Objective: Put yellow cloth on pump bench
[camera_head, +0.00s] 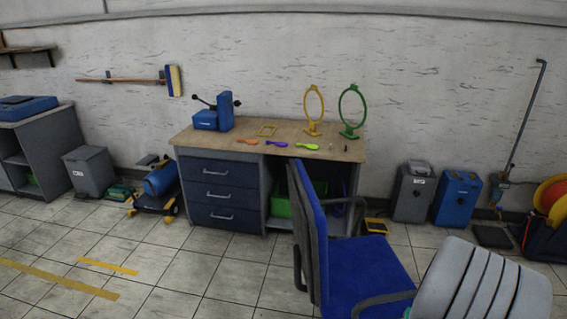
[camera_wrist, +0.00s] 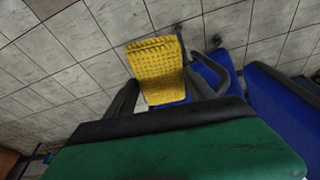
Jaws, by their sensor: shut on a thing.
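The yellow cloth (camera_wrist: 157,68) shows in the wrist view, with a woven-looking, folded surface. My gripper (camera_wrist: 162,94) has its dark fingers on either side of the cloth and is shut on it. The cloth appears to hang in front of the blue chair (camera_wrist: 215,72) and the tiled floor. In the head view neither the cloth nor my gripper shows. A workbench (camera_head: 320,149) with a wooden top and blue drawers stands against the wall, with a blue device (camera_head: 215,113) on it. Another grey bench (camera_head: 55,135) stands at the left edge. No label tells which is the pump bench.
The blue chair (camera_head: 365,268) stands in front of the workbench's right part. A yellow hoop stand (camera_head: 313,128), a green hoop stand (camera_head: 349,131) and small coloured items lie along the top. Bins (camera_head: 412,195) stand at the right.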

